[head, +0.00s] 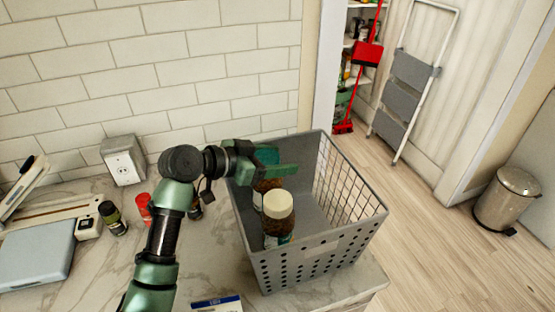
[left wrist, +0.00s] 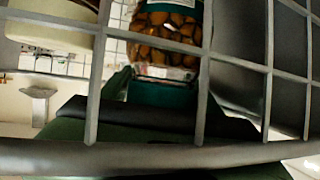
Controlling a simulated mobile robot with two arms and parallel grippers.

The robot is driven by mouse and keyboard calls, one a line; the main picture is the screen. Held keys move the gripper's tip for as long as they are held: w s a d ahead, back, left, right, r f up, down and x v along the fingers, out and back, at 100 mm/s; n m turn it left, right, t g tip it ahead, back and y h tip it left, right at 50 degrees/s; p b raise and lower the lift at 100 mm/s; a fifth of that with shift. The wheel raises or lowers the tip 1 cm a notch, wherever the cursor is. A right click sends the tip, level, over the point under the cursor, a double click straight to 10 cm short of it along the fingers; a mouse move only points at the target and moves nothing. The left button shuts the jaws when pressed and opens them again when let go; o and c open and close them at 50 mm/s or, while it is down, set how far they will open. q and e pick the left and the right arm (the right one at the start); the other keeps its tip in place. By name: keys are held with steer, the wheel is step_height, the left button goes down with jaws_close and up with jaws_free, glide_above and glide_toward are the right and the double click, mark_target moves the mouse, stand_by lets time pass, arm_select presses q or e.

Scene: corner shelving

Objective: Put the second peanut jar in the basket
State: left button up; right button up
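The grey basket (head: 355,222) stands on the counter. A jar with a cream lid and brown contents (head: 277,214) stands upright inside it, near the front left. My right gripper is not in view.
Basket wires (left wrist: 200,70) cross close before the left wrist camera. Small jars, one green-black (head: 112,218) and one with a red cap (head: 144,207), stand left on the marble counter. A wall outlet box (head: 123,161) is behind them. The counter ends just right of the basket.

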arm_select(q)
steer(key=shift+s+f, duration=0.2)
steer(key=shift+f, duration=0.45)
steer(key=shift+r, duration=0.2)
steer(key=shift+r+p, duration=0.5)
steer(key=shift+p, duration=0.05)
steer(key=b+v, duration=0.3)
steer(key=v, duration=0.9)
steer(key=shift+w+r, duration=0.2)
steer(key=shift+r, duration=0.1)
